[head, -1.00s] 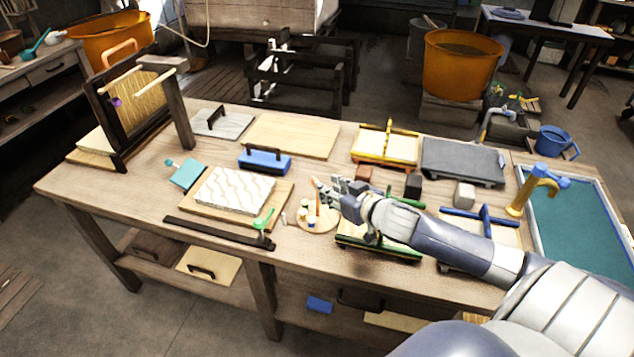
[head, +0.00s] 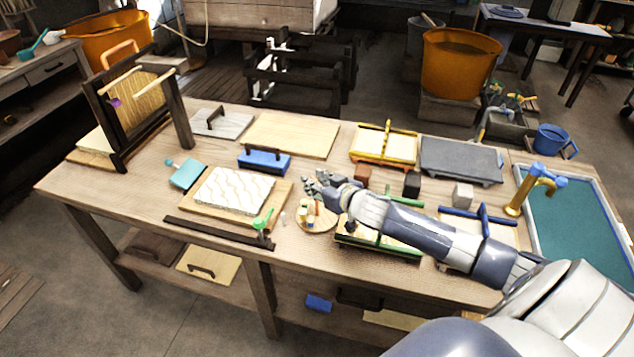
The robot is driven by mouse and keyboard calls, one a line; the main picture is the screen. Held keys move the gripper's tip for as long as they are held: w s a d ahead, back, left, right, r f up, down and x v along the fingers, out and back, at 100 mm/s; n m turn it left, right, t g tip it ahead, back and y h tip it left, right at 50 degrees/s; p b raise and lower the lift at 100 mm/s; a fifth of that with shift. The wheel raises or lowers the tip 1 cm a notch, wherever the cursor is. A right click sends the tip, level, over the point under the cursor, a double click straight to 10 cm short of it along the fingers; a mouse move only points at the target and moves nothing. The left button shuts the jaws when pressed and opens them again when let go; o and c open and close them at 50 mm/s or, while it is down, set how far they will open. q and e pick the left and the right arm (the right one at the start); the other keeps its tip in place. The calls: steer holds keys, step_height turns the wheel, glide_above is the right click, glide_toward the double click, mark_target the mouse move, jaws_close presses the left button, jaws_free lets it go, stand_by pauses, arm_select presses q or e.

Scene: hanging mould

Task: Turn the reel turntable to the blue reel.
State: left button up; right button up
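The reel turntable (head: 326,222) is a small round pale wooden disc near the front middle of the bench. Several small upright reels stand on it, pale, yellowish and orange. They are too small to tell clearly which one is the blue reel. My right gripper (head: 309,184) is just above and behind the disc. Its fingers are spread and hold nothing that I can see. My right arm comes in from the lower right and passes over the green-handled frame. My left gripper is not in view.
A board with a white wavy slab (head: 234,190) and a green scoop (head: 262,220) lie left of the turntable. The green-handled frame (head: 382,244) is close on its right. Small dark blocks (head: 412,183) stand behind my arm. A brass tap (head: 540,182) stands at the right.

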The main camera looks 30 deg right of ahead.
jaws_close()
steer(key=shift+m+h, duration=0.5)
steer(key=shift+h, duration=0.1)
steer(key=shift+a+m+h, duration=0.1)
steer(key=shift+m+h, duration=0.8)
steer(key=shift+f+m+g+h+b, duration=0.15)
steer(key=shift+m+g+h+b, duration=0.45)
steer(key=shift+m+h, duration=0.55)
steer(key=m+g+h+b, duration=0.1)
steer(key=m+h+b, duration=0.1)
steer(key=h+b, duration=0.1)
steer(key=shift+f+m+g, duration=0.1)
steer(key=shift+m+g, duration=0.2)
steer(key=shift+m, duration=0.05)
steer(key=m+g+h+b, duration=0.1)
steer(key=b, duration=0.1)
steer(key=shift+m+g+h+b, duration=0.3)
steer(key=shift+m+h, duration=0.05)
steer(key=shift+m, duration=0.05)
steer(key=shift+r+m+h+b, duration=0.25)
steer(key=shift+m+h+b, duration=0.05)
steer(key=shift+o, duration=1.1)
jaws_free()
